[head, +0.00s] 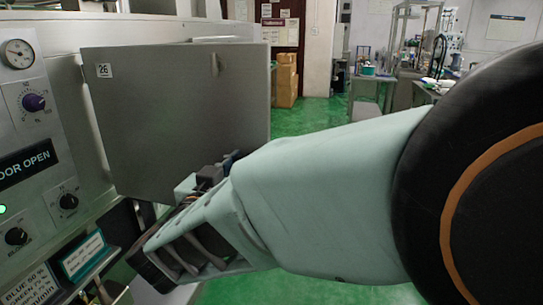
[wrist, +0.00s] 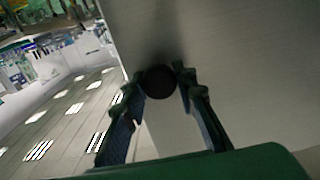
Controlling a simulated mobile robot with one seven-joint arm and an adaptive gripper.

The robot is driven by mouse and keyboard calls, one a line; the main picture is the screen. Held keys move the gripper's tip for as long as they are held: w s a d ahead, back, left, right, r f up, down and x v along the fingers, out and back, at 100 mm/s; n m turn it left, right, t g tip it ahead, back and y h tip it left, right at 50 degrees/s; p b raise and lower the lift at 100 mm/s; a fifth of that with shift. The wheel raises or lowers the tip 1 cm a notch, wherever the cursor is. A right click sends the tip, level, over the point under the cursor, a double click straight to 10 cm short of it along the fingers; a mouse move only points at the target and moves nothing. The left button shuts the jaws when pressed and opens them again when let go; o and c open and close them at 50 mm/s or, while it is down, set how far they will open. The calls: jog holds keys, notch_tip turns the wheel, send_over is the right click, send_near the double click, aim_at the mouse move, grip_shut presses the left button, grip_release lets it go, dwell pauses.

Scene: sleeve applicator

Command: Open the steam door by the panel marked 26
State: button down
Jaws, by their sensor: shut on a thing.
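A dark round knob (wrist: 160,83) shows in the wrist view against the grey door face (wrist: 255,70). My gripper (wrist: 158,80) has its two fingers on either side of the knob, shut on it. In the head view my arm reaches across to the door's lower edge; the dark parts of my gripper (head: 212,176) show there, with the knob hidden.
At the left, the machine's control panel (head: 40,140) carries dials, a green light and a sign reading "DOOR OPEN" (head: 27,163). Cardboard boxes (head: 285,80) and workbenches stand at the back. Green floor (head: 315,120) lies clear beyond the door.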

jog(key=shift+s, duration=0.1)
dwell(0.3)
jog(key=c, duration=1.6)
grip_release()
jog(key=v, duration=0.7)
jog(key=shift+s, duration=0.25)
jog(key=shift+a, duration=0.1)
